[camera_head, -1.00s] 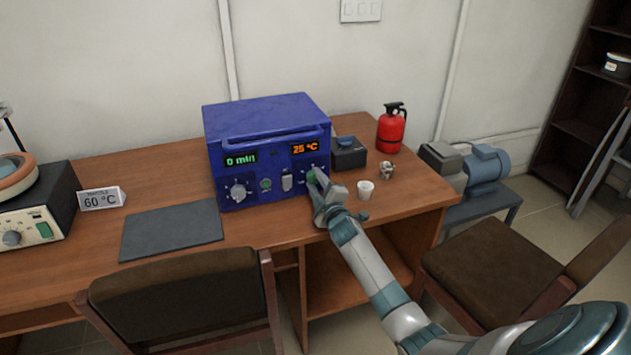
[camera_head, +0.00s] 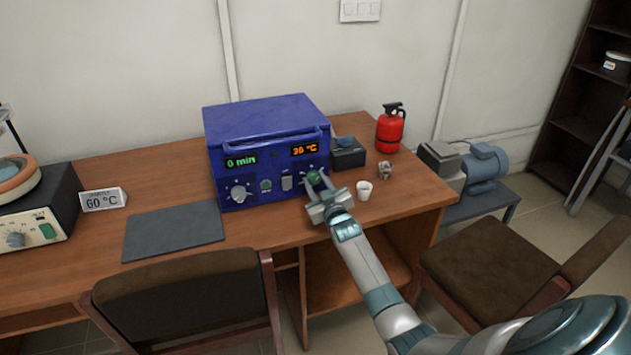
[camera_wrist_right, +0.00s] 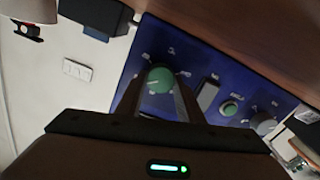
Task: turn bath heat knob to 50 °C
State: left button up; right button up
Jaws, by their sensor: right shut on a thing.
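The blue unit (camera_head: 262,160) stands on the wooden desk. Its left display (camera_head: 241,161) reads 0 min and its orange display (camera_head: 304,149) reads 30 °C. A round green knob (camera_head: 313,176) sits below the orange display, at the right of the front panel. My right gripper (camera_head: 316,185) is shut on this green knob. In the right wrist view the green knob (camera_wrist_right: 160,79) shows between the two fingers, with scale marks around it. The panel's grey knob (camera_head: 240,191) at the left is untouched. My left gripper is not in view.
A white cup (camera_head: 364,190) and a small metal item (camera_head: 385,170) stand right of the gripper. A red extinguisher (camera_head: 391,128) stands behind. A dark mat (camera_head: 173,232), a 60 °C sign (camera_head: 103,199) and another knobbed device (camera_head: 38,215) are on the left.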

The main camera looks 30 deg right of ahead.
jog(key=shift+f+m, duration=0.1)
jog(key=shift+m, duration=0.4)
jog(key=o, duration=1)
jog(key=shift+o, duration=0.4)
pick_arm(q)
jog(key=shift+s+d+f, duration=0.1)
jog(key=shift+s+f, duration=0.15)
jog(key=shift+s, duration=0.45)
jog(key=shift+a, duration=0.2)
pick_arm(e)
jog(key=shift+s, duration=0.1)
